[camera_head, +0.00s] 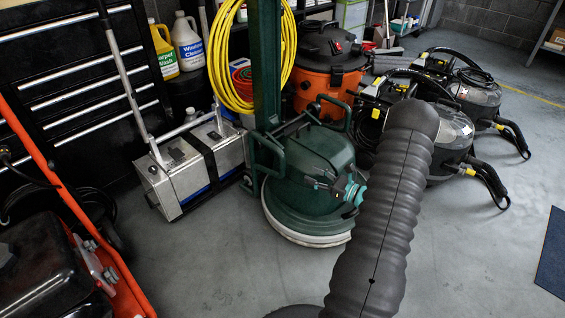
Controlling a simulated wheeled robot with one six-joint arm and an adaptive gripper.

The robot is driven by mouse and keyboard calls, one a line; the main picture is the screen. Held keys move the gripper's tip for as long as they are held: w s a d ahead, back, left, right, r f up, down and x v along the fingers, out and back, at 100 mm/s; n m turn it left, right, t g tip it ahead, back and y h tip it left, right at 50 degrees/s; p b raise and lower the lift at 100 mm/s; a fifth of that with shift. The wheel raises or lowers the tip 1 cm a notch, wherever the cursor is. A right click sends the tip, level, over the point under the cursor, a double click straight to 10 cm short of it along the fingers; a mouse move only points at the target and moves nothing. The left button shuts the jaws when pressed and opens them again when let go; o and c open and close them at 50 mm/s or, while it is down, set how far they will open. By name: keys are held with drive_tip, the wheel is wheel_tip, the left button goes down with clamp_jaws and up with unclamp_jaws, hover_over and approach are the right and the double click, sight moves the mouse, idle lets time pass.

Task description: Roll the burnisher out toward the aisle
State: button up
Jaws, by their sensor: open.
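A green floor machine (304,165), which looks like the burnisher, stands upright on the grey floor in the middle of the head view. It has a round base with a pale rim (290,234), a thick green upright column (266,70) and a looped yellow cord (224,50) hung beside the column. The column's top is out of frame. My dark ribbed arm (385,205) crosses in front, to the right of the machine, and covers part of the floor there.
A silver twin-box machine (190,163) stands close on the left. An orange-black vacuum (328,72) is behind, and black-grey vacuums (445,125) with hoses are to the right. An orange-framed machine (85,235) is front left. Bare floor lies at right, near a blue mat (553,255).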

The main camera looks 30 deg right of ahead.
sight(283, 162)
drive_tip(key=x, duration=1.3)
drive_tip(key=shift+a, duration=0.1)
clamp_jaws()
